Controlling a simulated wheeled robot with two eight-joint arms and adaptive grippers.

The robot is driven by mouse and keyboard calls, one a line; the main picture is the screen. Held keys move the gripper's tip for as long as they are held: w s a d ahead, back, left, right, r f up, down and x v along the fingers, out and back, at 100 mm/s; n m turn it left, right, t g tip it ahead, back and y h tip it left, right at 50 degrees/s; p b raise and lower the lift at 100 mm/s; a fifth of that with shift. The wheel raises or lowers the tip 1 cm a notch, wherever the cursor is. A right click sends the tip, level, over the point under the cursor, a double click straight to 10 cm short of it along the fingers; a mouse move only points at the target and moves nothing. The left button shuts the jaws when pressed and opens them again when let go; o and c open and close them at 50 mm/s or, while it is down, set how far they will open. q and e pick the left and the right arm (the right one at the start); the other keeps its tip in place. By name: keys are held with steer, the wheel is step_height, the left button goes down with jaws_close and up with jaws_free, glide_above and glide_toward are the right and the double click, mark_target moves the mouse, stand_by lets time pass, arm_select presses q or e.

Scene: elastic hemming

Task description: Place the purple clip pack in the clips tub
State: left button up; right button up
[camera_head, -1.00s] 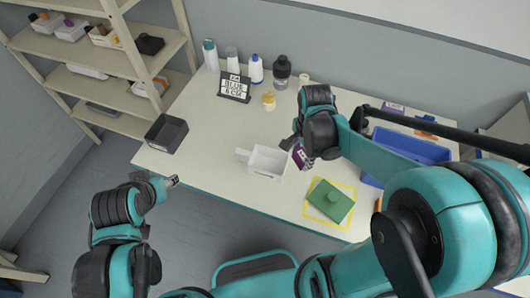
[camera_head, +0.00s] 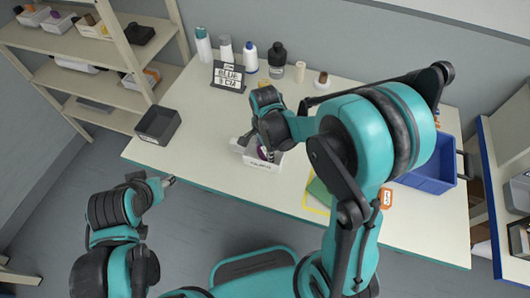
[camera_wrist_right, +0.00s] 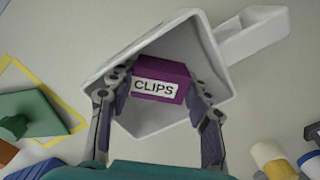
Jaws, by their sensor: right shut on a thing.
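The purple clip pack (camera_wrist_right: 161,80), labelled CLIPS, is between the fingers of my right gripper (camera_wrist_right: 158,92) in the wrist view. The white clips tub (camera_wrist_right: 225,75) lies below and around it in that view. The pack appears over or within the tub's opening; its exact height is hard to tell. In the head view the tub (camera_head: 262,166) stands mid-table with my right gripper (camera_head: 264,150) over it, and only a bit of purple shows. My left gripper (camera_head: 169,181) is by the table's front left edge, away from the tub; its jaws are too small to read.
A dark grey tray (camera_head: 158,125) sits at the table's left corner. A small sign (camera_head: 228,77) and several bottles stand along the back. A blue bin (camera_head: 430,180) is on the right.

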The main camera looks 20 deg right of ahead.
steer(key=shift+f, duration=0.2)
steer(key=o, duration=0.9)
steer(key=shift+r, duration=0.1)
